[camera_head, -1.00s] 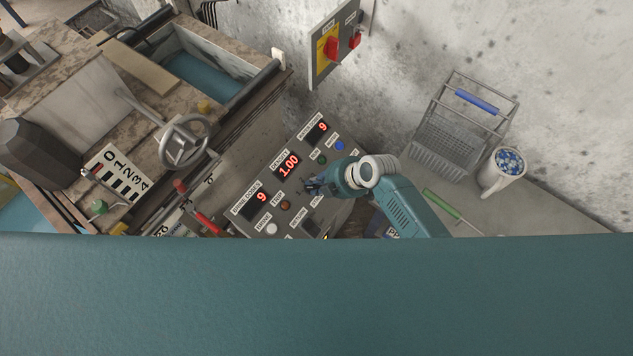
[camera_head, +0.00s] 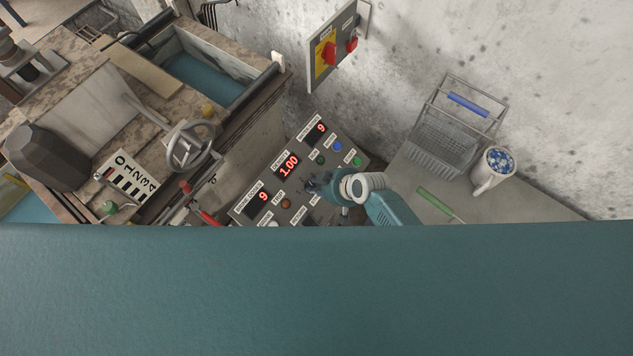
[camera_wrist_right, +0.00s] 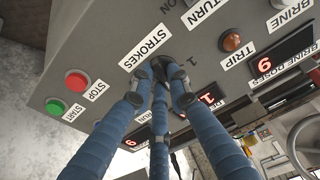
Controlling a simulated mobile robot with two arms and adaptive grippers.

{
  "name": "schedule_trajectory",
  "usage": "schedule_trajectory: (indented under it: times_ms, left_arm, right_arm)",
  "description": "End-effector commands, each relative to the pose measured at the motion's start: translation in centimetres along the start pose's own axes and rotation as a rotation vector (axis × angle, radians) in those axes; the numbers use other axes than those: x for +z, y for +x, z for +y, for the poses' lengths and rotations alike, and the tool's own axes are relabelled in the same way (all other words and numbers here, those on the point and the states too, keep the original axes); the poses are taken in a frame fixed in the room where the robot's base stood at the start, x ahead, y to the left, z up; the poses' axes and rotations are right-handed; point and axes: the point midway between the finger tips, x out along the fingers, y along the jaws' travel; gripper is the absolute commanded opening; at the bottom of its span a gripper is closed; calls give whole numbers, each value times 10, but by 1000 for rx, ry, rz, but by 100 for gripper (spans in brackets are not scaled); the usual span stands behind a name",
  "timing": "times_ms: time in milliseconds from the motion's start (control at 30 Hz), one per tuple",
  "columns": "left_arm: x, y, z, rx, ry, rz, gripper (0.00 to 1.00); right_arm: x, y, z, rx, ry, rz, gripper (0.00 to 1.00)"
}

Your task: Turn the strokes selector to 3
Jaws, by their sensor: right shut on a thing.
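In the right wrist view the dark strokes selector knob (camera_wrist_right: 160,66) sits on the grey panel beside the white STROKES label (camera_wrist_right: 144,47). A figure 1 is printed on the panel near it. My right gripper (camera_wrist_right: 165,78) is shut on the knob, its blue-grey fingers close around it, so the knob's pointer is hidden. In the head view my right gripper (camera_head: 314,186) is at the control panel (camera_head: 270,184) and covers the selector. My left gripper is not in view.
Red stop (camera_wrist_right: 77,80) and green start (camera_wrist_right: 56,106) buttons and an orange trip lamp (camera_wrist_right: 231,39) are on the panel. Lit displays read 9, 1.00 and 9. A handwheel (camera_head: 190,146) is at left.

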Motion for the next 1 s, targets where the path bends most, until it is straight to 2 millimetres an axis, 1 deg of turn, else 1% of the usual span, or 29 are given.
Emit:
schedule_trajectory:
  times_ms: [33, 600, 800, 1000]
  left_arm:
    - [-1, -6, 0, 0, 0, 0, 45]
    - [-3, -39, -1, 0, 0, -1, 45]
    - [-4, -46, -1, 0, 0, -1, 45]
    - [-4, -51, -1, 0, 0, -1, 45]
  right_arm:
    - [-2, -2, -2, 5, 47, 0, 0]
    - [0, -2, -5, 74, 567, 0, 0]
    - [0, -2, -5, 92, 701, 0, 0]
    - [0, -1, -5, 105, 790, 1, 0]
